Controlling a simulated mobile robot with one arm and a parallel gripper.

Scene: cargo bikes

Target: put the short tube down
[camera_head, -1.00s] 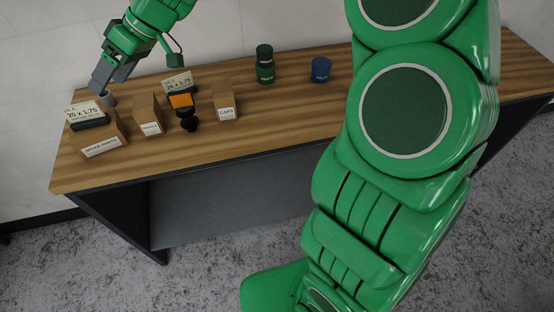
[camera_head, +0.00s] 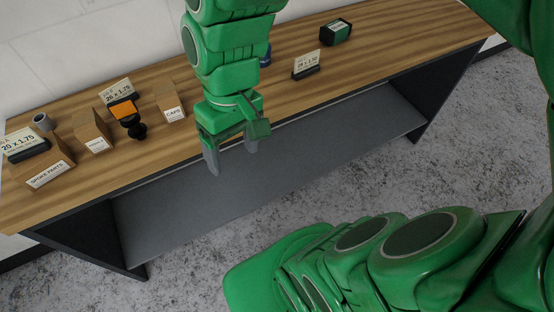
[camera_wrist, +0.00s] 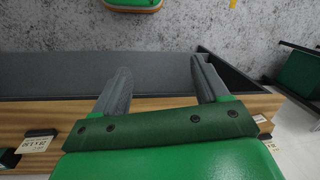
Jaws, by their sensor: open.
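A short grey tube (camera_head: 43,121) rests on the wooden tabletop near its left end, behind the "20 x 1.75" sign (camera_head: 25,142) and left of a brown box (camera_head: 92,130). My gripper (camera_head: 231,152) is far to the right of the tube, over the front edge of the table, pointing down. In the wrist view my gripper (camera_wrist: 160,82) has its two grey fingers spread apart with nothing between them. The tube does not show in the wrist view.
The table (camera_head: 215,130) also holds a spare parts box (camera_head: 48,172), a caps box (camera_head: 171,102), an orange-and-black item (camera_head: 125,112), a "28 x 1.50" sign (camera_head: 306,66) and a green-and-black box (camera_head: 336,32). A grey shelf (camera_head: 270,175) lies below. Open floor is in front.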

